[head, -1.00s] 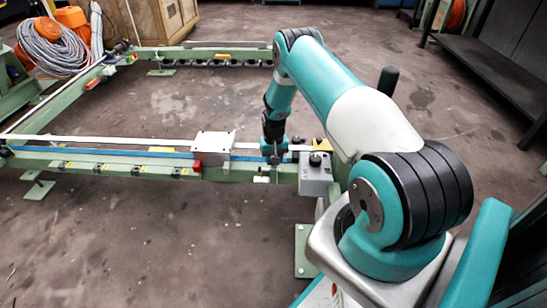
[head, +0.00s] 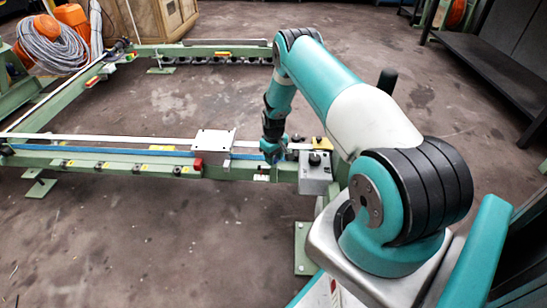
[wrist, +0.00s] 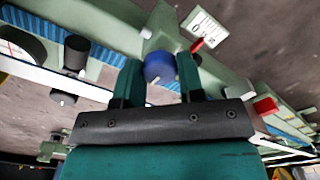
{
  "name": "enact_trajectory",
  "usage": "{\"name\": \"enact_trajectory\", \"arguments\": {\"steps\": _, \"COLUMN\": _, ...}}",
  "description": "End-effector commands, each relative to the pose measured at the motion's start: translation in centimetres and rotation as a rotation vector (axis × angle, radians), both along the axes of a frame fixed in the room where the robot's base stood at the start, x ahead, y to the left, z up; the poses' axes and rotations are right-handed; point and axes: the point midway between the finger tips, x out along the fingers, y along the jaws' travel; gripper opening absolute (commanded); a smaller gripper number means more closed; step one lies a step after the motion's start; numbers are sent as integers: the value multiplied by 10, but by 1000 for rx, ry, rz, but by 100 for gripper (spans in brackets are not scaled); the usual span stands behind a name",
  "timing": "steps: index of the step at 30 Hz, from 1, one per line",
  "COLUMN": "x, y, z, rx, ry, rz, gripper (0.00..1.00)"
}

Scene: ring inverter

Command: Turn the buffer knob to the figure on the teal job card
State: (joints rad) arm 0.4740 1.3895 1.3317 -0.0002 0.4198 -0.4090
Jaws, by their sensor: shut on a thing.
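In the wrist view a round blue knob (wrist: 158,66) with a small white mark on its near edge sits between the two teal fingers of my gripper (wrist: 159,76). The fingers are shut on it from both sides. A white scale plate (wrist: 207,27) with dark marks is beside the knob, and a small red pointer (wrist: 197,45) lies near its lower edge. I cannot read its figures surely. In the head view my gripper (head: 272,156) is at the green front rail and hides the knob. I cannot make out a teal job card in either view.
A grey box (head: 315,178) with black knobs stands on the rail just right of my gripper. A white plate block (head: 213,141) and a red block (head: 197,165) are to its left. In the wrist view a black knob (wrist: 76,53) stands left of the fingers.

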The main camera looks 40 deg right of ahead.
Motion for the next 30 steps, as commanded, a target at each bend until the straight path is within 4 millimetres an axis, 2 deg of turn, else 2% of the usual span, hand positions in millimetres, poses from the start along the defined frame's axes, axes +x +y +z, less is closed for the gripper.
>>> {"name": "enact_trajectory", "arguments": {"steps": 8, "x": -2, "y": 0, "z": -1, "rx": 1, "ry": 7, "rz": -2, "gripper": 12}}
{"name": "enact_trajectory", "arguments": {"steps": 9, "x": -2, "y": 0, "z": -1, "rx": 1, "ry": 7, "rz": -2, "gripper": 42}}
{"name": "enact_trajectory", "arguments": {"steps": 12, "x": -2, "y": 0, "z": -1, "rx": 1, "ry": 5, "rz": -2, "gripper": 61}}
{"name": "enact_trajectory", "arguments": {"steps": 20, "x": 0, "y": 1, "z": 0, "rx": 0, "ry": 2, "rz": -1, "gripper": 61}}
{"name": "enact_trajectory", "arguments": {"steps": 23, "x": 0, "y": 0, "z": 7, "rx": 0, "ry": 1, "rz": -1, "gripper": 61}}
{"name": "enact_trajectory", "arguments": {"steps": 26, "x": 1, "y": 0, "z": 23, "rx": -1, "ry": -1, "rz": -1, "gripper": 61}}
{"name": "enact_trajectory", "arguments": {"steps": 30, "x": 0, "y": 0, "z": 57, "rx": -1, "ry": -1, "rz": -1, "gripper": 61}}
